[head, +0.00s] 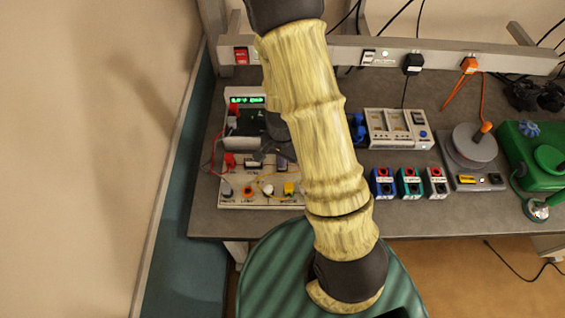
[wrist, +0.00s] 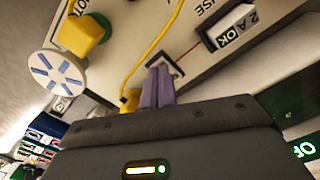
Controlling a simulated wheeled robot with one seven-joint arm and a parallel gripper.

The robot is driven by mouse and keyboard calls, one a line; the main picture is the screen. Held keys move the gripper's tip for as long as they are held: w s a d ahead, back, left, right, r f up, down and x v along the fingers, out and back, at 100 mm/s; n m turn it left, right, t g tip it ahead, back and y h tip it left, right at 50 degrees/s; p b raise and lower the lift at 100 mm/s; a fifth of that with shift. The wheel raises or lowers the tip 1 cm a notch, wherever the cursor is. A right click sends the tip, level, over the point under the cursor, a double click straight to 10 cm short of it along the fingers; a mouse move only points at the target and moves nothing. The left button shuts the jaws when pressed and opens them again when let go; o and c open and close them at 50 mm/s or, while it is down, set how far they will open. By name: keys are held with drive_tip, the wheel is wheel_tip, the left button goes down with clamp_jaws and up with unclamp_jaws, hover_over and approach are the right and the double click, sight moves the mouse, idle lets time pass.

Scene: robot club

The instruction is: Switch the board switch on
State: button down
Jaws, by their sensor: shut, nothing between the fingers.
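In the wrist view, my gripper (wrist: 160,72) has its two purple fingers shut together, with nothing between them. The fingertips are in front of a small square fitting with a pale rim (wrist: 176,67) on the cream board (wrist: 125,50). This may be the board switch, but the fingers cover most of it, so its position and any contact cannot be told. The board also shows in the head view (head: 235,203), lying on the bench at left. My arm hides part of the board's right side there.
The bench (head: 310,222) holds colored boxes (head: 410,183) and a green machine (head: 540,160).

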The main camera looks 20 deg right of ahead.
drive_tip(key=shift+w+f, duration=0.15)
drive_tip(key=shift+f, duration=0.05)
drive_tip(key=shift+f+b, duration=0.2)
drive_tip(key=shift+b, duration=0.1)
drive_tip(key=shift+r+p, duration=0.45)
drive_tip(key=shift+r, duration=0.05)
drive_tip(key=shift+s+r+p, duration=0.2)
drive_tip(key=shift+r+p, duration=2.5)
drive_tip(key=shift+r, duration=0.4)
drive_tip(key=shift+w, duration=0.1)
drive_tip(key=s+r+n+t+b, duration=0.1)
drive_tip(key=s+r+n, duration=0.3)
drive_tip(key=r, duration=0.3)
drive_tip(key=s+r+n+t+b, duration=0.1)
drive_tip(key=s+r+n, duration=0.3)
drive_tip(key=r, duration=0.4)
drive_tip(key=shift+n+t+b, duration=0.3)
drive_tip(key=shift+n+b, duration=0.45)
drive_tip(key=shift+n, duration=0.05)
